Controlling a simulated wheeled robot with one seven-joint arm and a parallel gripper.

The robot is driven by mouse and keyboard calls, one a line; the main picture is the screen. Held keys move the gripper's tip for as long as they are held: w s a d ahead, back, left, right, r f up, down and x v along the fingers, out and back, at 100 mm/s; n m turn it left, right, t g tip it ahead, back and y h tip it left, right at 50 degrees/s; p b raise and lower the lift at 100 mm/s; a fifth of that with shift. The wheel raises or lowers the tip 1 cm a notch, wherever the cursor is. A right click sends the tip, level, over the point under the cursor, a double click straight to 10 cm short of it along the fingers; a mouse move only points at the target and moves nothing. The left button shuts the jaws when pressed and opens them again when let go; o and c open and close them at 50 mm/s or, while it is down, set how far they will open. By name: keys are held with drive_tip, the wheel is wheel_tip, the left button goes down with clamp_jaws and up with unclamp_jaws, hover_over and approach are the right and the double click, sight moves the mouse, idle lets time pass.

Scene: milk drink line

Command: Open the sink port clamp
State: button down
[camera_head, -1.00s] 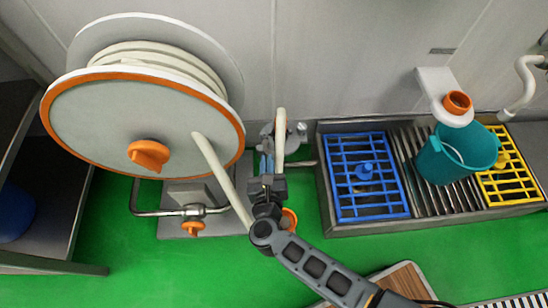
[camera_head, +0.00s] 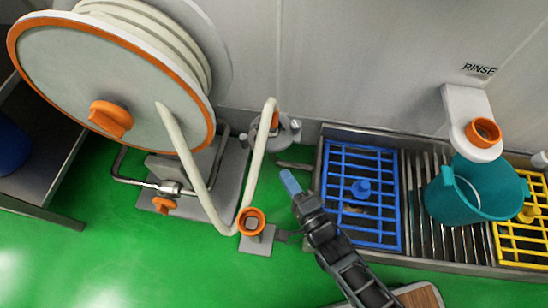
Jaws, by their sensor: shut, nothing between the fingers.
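A grey round port fitting (camera_head: 282,133) with clamp-like lugs sits low against the wall, just left of the sink. An orange part (camera_head: 275,119) shows at it, beside the upper bend of a cream hose (camera_head: 258,155). The hose partly covers the fitting, so I cannot tell whether its clamp is open or shut. My gripper (camera_head: 289,180) is shut and empty. Its blue fingertips are below the fitting, apart from it in the picture, near the sink's left edge.
A large hose reel (camera_head: 70,75) stands at left, with a metal pipe and valve (camera_head: 170,188) below. The sink's blue grid (camera_head: 362,190), a teal bucket (camera_head: 460,205) and a yellow grid (camera_head: 523,240) lie right.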

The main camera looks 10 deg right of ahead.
drive_tip(key=b, duration=0.3)
approach(250, 140)
drive_tip(key=w+d+r, duration=0.2)
drive_tip(key=w, duration=0.1)
drive_tip(key=shift+w+a+r, duration=0.1)
drive_tip(key=shift+w+a, duration=0.45)
drive_tip(key=shift+a, duration=0.4)
drive_tip(key=shift+w+a, duration=0.6)
drive_tip(key=shift+a, duration=0.35)
